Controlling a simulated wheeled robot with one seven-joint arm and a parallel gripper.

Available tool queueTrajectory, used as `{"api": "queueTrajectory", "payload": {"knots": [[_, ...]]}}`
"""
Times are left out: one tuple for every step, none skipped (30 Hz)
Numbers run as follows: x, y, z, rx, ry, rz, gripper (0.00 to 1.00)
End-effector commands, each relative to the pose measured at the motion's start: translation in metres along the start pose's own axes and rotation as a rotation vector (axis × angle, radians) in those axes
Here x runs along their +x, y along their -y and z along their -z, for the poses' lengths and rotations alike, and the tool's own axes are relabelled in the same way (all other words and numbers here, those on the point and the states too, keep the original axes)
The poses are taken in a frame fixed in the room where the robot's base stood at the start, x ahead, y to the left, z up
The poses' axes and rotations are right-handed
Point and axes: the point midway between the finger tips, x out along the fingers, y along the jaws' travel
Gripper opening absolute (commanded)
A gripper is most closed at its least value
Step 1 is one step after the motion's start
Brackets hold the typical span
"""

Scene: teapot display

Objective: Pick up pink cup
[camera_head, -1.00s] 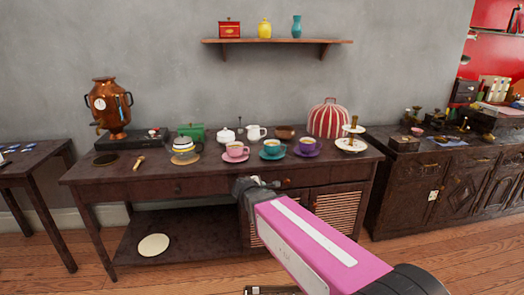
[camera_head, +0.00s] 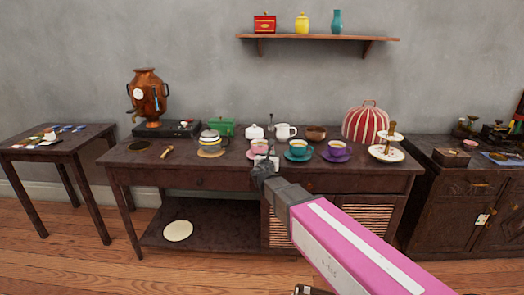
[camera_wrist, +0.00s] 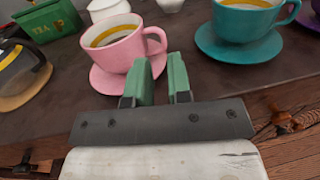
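The pink cup (camera_wrist: 118,44) stands upright on its pink saucer (camera_wrist: 112,82) near the table's front edge, its handle pointing right in the wrist view. It holds a yellowish-brown drink. In the head view the pink cup (camera_head: 259,145) is partly hidden behind my gripper (camera_head: 264,165). In the wrist view my gripper (camera_wrist: 161,80) shows two green fingers with a clear gap between them. The fingers are open and empty, just in front of and to the right of the cup, near its handle.
A teal cup (camera_head: 299,146) and a purple cup (camera_head: 337,148) stand on saucers to the right. A glass coffee pot (camera_head: 210,138) is to the left. A white teapot (camera_head: 254,132) and a white pitcher (camera_head: 285,131) stand behind. The dark table (camera_head: 160,174) has bare room at its front left.

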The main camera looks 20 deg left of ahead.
Motion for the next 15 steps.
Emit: {"api": "queueTrajectory", "payload": {"knots": [[0.011,-0.001,0.001,0.001,0.000,0.002,0.19],[0.015,-0.001,0.001,0.001,0.000,0.002,0.19],[0.018,0.000,0.000,0.001,0.000,0.002,0.19],[0.020,0.000,0.000,0.001,0.000,0.002,0.19],[0.022,0.000,0.000,0.002,0.000,0.001,0.19],[0.023,0.000,0.000,0.002,0.000,0.001,0.19],[0.024,0.001,0.000,0.002,0.000,0.001,0.19],[0.026,0.001,0.001,0.002,0.000,0.001,0.19],[0.029,0.001,0.001,0.002,0.000,0.001,0.19],[0.032,0.001,0.001,0.002,0.000,0.001,0.19],[0.035,0.001,0.001,0.003,0.000,0.002,0.19],[0.041,0.002,0.002,0.003,0.000,0.002,0.19],[0.045,0.002,0.002,0.003,0.000,0.003,0.19],[0.050,0.003,0.003,0.003,0.000,0.003,0.19],[0.056,0.004,0.003,0.003,0.000,0.003,0.19]]}}
